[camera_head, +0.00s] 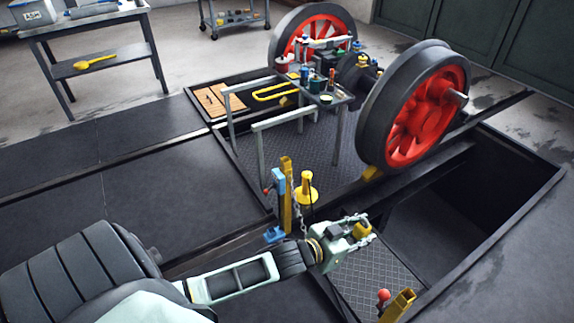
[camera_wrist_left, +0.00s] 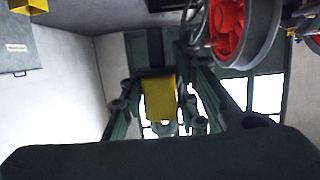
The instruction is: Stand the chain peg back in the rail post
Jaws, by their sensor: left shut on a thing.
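My left gripper (camera_head: 360,231) reaches in over the pit, shut on a yellow piece, which I take to be the chain peg (camera_head: 363,229). In the left wrist view the peg (camera_wrist_left: 160,97) shows as a yellow block between the dark fingers. One yellow square post (camera_head: 287,195) stands left of the gripper, with a chain (camera_head: 296,205) hanging beside it. Another yellow post (camera_head: 398,305) stands in front and right, at the bottom edge. The held peg is apart from both posts. The chain's lower end is hidden behind my arm. My right gripper is out of view.
The open pit (camera_head: 430,220) lies right of the gripper. Red-spoked wheels (camera_head: 425,115) stand behind it. A yellow bottle-shaped thing (camera_head: 306,192) and a blue fitting (camera_head: 274,235) are close to the left post. A small red knob (camera_head: 383,296) is beside the front post.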

